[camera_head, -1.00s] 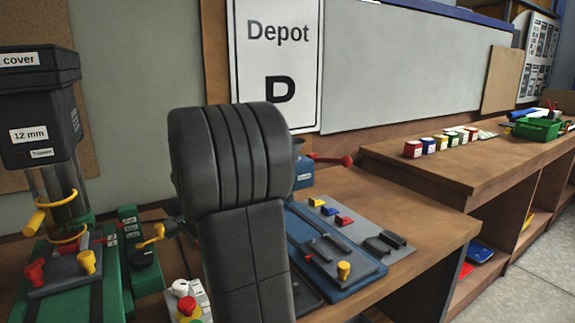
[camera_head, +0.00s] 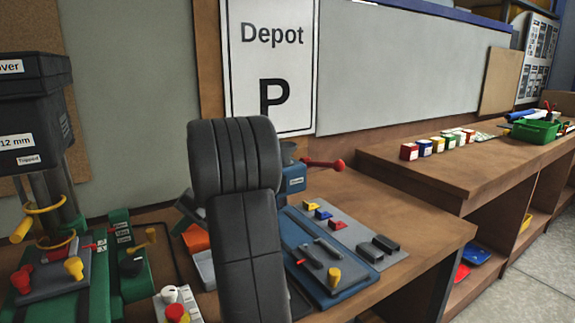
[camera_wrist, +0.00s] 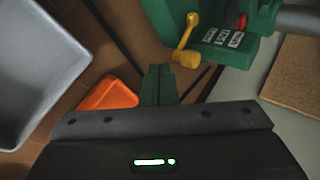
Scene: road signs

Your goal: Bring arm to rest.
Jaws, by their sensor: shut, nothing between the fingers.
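My arm (camera_head: 240,210) stands folded up in the middle of the head view, in front of the bench. In the wrist view my gripper (camera_wrist: 159,84) shows as two fingers held together, with nothing between them. It points over the brown bench top, with an orange piece (camera_wrist: 108,93) just to its left and a green machine with a yellow lever (camera_wrist: 187,40) beyond it to the right. In the head view the gripper is mostly hidden behind my arm.
A green-based machine with a dark cover (camera_head: 35,110) stands at the left. A blue fixture plate (camera_head: 335,262) lies right of my arm, near a red-handled blue device (camera_head: 292,178). A grey tray (camera_wrist: 35,75) lies left of the gripper. Coloured blocks (camera_head: 424,147) line the right bench.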

